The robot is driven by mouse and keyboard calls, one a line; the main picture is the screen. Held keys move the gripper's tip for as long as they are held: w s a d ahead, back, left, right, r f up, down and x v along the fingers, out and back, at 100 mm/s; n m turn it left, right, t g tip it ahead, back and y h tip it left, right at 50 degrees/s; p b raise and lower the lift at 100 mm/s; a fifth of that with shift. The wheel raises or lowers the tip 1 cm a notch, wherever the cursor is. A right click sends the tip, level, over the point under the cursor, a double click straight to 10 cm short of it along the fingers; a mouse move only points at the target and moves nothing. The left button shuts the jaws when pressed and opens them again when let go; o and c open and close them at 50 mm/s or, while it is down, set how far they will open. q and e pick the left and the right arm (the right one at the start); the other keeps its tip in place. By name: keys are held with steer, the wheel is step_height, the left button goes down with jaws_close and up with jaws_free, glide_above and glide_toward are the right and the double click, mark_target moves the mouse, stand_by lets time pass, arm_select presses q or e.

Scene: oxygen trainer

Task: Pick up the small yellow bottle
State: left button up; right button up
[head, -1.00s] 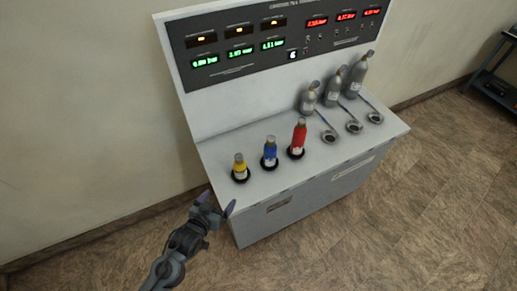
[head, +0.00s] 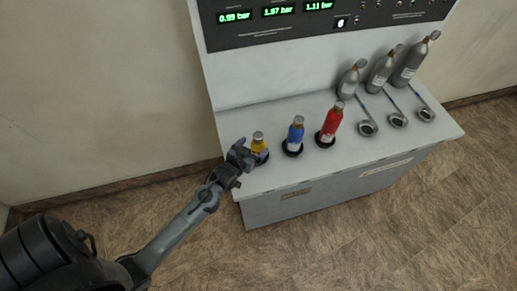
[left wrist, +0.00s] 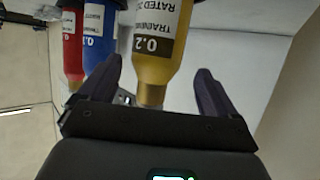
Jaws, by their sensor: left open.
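The small yellow bottle (head: 259,141) stands at the left end of the console's shelf, in the leftmost dark ring holder. My left gripper (head: 245,154) is at its left side and hides part of it in the head view. In the left wrist view the yellow bottle (left wrist: 158,48) appears upside down, with its narrow neck and top toward the gripper. The open fingers of my left gripper (left wrist: 158,72) lie on either side of the bottle's neck end, with gaps showing on both sides. My right gripper is not in view.
A blue bottle (head: 295,134) and a red bottle (head: 330,123) stand just right of the yellow one. Grey bottles (head: 382,68) and round metal fittings (head: 368,129) are farther right. The display panel (head: 300,22) rises behind. The shelf front (head: 300,172) is bare.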

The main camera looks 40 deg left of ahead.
arm_select(q)
steer(key=shift+d+f+x, duration=0.15)
steer(key=shift+x, duration=1.3)
steer(key=shift+d+f+x, duration=0.1)
steer(key=shift+x, duration=1.35)
steer(key=c, duration=1.2)
steer(key=shift+c, duration=0.8)
steer(key=shift+r, duration=0.15)
